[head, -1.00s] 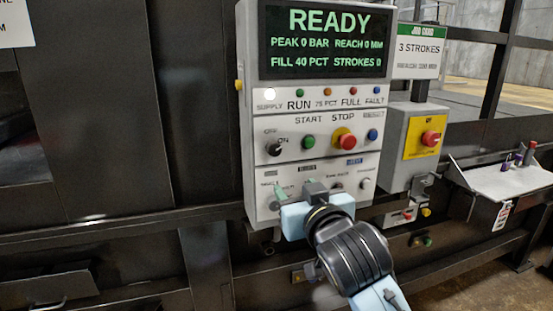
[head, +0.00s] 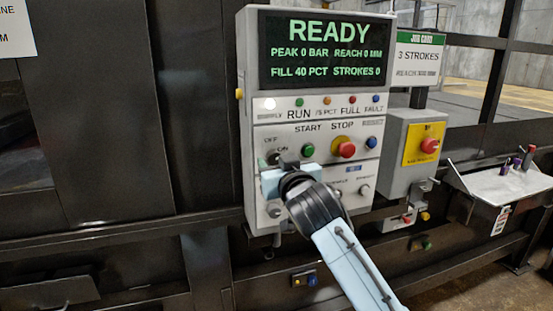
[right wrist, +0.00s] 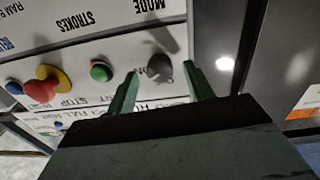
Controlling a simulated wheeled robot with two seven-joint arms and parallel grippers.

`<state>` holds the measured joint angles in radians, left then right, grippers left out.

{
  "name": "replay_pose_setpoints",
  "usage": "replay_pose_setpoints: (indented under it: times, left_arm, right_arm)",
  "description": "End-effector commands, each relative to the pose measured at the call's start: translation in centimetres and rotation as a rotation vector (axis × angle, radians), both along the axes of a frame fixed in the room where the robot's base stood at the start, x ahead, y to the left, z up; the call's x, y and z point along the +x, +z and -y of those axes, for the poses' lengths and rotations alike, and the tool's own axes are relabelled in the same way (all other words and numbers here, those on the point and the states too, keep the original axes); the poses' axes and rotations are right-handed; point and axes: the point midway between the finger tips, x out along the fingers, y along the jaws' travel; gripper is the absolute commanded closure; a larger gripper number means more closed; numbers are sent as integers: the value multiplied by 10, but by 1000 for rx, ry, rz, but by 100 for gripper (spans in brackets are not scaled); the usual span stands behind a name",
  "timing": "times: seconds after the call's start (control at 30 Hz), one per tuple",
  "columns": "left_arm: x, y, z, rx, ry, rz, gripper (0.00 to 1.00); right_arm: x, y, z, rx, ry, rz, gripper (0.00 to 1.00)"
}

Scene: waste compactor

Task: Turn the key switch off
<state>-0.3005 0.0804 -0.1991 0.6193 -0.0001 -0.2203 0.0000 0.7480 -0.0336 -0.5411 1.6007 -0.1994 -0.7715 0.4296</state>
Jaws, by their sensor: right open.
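The key switch (right wrist: 160,67) is a dark round knob at the left end of the button row on the panel, by the OFF and ON labels. In the right wrist view, which is upside down, it lies between my right gripper's two green fingertips, with a gap on each side. My right gripper (head: 276,161) is open in front of the switch. In the head view the gripper hides most of the knob, so its angle is hard to tell there. My left gripper is not in view.
Right of the switch are the green start button (head: 308,150), the red stop button on yellow (head: 343,149) and a blue button (head: 371,143). The display (head: 325,50) above reads READY. A grey box with a red knob (head: 429,146) stands to the right.

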Motion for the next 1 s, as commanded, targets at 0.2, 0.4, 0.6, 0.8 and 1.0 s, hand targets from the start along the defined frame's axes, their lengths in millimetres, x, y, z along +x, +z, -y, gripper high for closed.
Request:
replay_pose_setpoints:
  times: [0.2,0.4,0.6,0.8,1.0]
  left_arm:
    - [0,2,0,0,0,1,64]
    - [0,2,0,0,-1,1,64]
    - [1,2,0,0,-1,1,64]
    - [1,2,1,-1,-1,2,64]
    - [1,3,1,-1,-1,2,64]
  right_arm:
    - [11,0,-4,1,1,0,48]
    - [12,0,-4,1,0,0,48]
    - [12,0,-4,0,0,0,61]
    - [12,0,-4,0,0,0,87]
    - [12,0,-4,-6,0,2,92]
